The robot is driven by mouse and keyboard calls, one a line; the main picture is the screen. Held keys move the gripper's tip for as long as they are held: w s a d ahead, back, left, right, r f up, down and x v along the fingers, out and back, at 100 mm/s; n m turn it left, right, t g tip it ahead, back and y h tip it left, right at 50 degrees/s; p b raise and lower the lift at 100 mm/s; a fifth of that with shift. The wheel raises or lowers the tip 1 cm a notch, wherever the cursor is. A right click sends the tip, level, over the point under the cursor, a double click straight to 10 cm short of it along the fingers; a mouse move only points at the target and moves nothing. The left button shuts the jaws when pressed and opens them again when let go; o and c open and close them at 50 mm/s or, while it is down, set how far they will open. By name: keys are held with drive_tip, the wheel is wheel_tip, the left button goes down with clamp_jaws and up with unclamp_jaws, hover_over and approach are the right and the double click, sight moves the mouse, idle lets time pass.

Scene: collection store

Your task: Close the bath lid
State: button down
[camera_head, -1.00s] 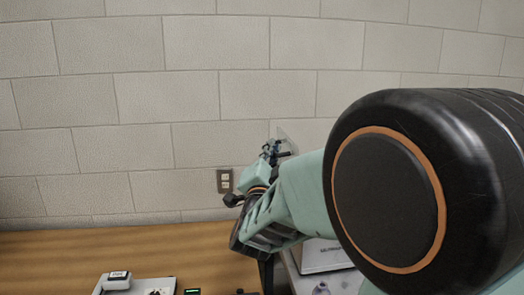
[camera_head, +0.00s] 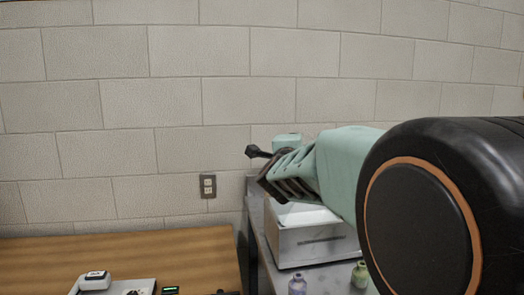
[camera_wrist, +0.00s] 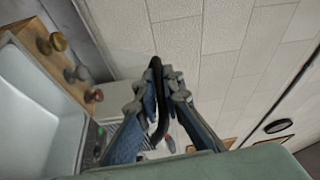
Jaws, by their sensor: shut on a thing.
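In the head view a white box-shaped bath (camera_head: 300,245) stands on a grey bench to the right of the wooden table. My arm covers its upper right part, and I cannot tell how far its lid is open. In the wrist view my gripper (camera_wrist: 165,84) is shut around a slim black curved bar (camera_wrist: 157,105), which looks like a handle. What the bar belongs to is not clear.
A white device (camera_head: 95,281) sits on the wooden table (camera_head: 150,250). A block wall with an outlet (camera_head: 208,186) is behind. The wrist view shows a pale open basin (camera_wrist: 40,110) and brass knobs (camera_wrist: 50,43).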

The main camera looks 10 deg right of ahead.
drive_tip(key=d+f+m+g+y+b, duration=0.3)
drive_tip(key=d+f+m+b, duration=0.6)
drive_tip(key=d+f, duration=0.5)
drive_tip(key=shift+d+f+m+y, duration=0.15)
drive_tip(key=shift+f+m+y, duration=0.35)
drive_tip(key=shift+f, duration=0.55)
drive_tip(key=c, duration=2.3)
unclamp_jaws()
drive_tip(key=shift+c, duration=0.2)
drive_tip(key=v, duration=0.7)
drive_tip(key=shift+s, duration=0.2)
